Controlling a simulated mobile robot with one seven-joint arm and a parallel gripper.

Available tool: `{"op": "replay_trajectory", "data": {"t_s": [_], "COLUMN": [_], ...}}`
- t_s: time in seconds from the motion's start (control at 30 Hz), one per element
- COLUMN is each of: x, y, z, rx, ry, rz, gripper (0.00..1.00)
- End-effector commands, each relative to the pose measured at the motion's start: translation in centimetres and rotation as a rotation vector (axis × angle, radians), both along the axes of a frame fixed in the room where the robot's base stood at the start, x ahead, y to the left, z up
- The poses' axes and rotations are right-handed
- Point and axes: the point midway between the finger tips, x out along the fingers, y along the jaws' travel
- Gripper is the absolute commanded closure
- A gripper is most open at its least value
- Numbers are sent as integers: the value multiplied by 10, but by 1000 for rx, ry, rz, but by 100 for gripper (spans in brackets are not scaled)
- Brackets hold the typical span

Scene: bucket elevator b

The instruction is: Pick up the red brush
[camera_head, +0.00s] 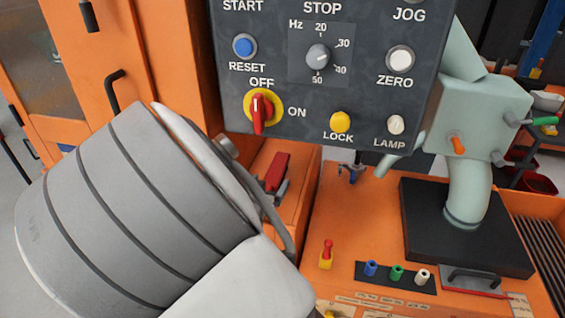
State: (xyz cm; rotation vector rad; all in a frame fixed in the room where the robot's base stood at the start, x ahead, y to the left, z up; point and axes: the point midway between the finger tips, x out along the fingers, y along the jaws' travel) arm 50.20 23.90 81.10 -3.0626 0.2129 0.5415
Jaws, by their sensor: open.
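A red block-shaped thing with a grey edge (278,172), likely the red brush, lies on the orange machine surface below the control panel, just right of my grey arm. Its lower end is close to the arm's edge in the picture, and I cannot tell whether part of it is hidden. My large grey arm link fills the lower left. My gripper is not in view.
A dark control panel (290,100) with a red switch (260,113) hangs above. To the right, a pale green machine (470,120) stands on a black base (425,235). A red-and-yellow toggle (326,254) and several coloured plugs stand in front. Orange surface between them is clear.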

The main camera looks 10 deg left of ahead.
Motion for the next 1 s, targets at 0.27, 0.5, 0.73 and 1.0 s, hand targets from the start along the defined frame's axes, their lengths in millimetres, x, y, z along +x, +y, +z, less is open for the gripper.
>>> {"op": "replay_trajectory", "data": {"t_s": [0.27, 0.5, 0.73, 1.0], "x": [25, 25, 25, 25], "y": [-4, -4, -3, -3], "z": [-11, -10, -10, -10], "rx": [0, 0, 0, 0], "ry": [0, 0, 0, 0], "rz": [-1, 0, 0, 0], "gripper": [12, 20, 61, 100]}}
